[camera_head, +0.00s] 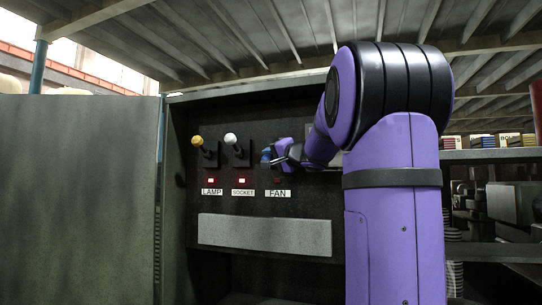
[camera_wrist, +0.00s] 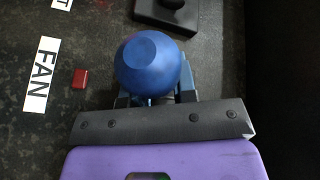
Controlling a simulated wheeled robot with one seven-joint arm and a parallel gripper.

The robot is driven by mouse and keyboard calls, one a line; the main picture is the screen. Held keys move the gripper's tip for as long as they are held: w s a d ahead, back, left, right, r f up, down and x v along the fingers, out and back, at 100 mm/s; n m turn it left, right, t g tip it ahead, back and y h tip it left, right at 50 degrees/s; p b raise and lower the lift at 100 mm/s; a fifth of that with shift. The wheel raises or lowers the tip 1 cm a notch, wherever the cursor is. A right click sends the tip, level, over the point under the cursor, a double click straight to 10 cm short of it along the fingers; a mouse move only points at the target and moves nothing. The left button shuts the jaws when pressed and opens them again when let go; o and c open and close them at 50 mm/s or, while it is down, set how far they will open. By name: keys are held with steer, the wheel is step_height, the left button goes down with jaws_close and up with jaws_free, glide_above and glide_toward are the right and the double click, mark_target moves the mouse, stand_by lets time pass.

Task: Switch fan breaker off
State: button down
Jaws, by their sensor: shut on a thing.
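The fan breaker's blue knob (camera_head: 266,155) is on the black panel in the open cabinet, above the FAN label (camera_head: 277,194). It sits lower than the other two knobs. My gripper (camera_head: 275,156) reaches it from the right and is shut on it. In the wrist view the blue knob (camera_wrist: 153,62) is large between and in front of my gripper's fingers (camera_wrist: 156,98). The lever and base behind the knob are hidden. The fan indicator (camera_head: 278,180) looks dark; in the wrist view it is a dull red square (camera_wrist: 80,79).
The yellow lamp knob (camera_head: 197,141) and white socket knob (camera_head: 230,139) point up to the left, above lit red indicators. The socket breaker's base (camera_wrist: 180,15) is close by in the wrist view. The open cabinet door (camera_head: 78,200) stands at left. A grey plate (camera_head: 264,234) lies below the labels.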

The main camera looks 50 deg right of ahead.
steer(key=shift+w+f, duration=0.1)
steer(key=shift+f, duration=0.25)
steer(key=c, duration=1.1)
jaws_free()
steer(key=shift+n, duration=0.3)
steer(key=shift+a+r, duration=0.1)
steer(key=shift+s, duration=0.3)
steer(key=s+a, duration=0.1)
steer(key=s, duration=0.9)
steer(key=shift+f, duration=0.4)
steer(key=shift+s, duration=0.1)
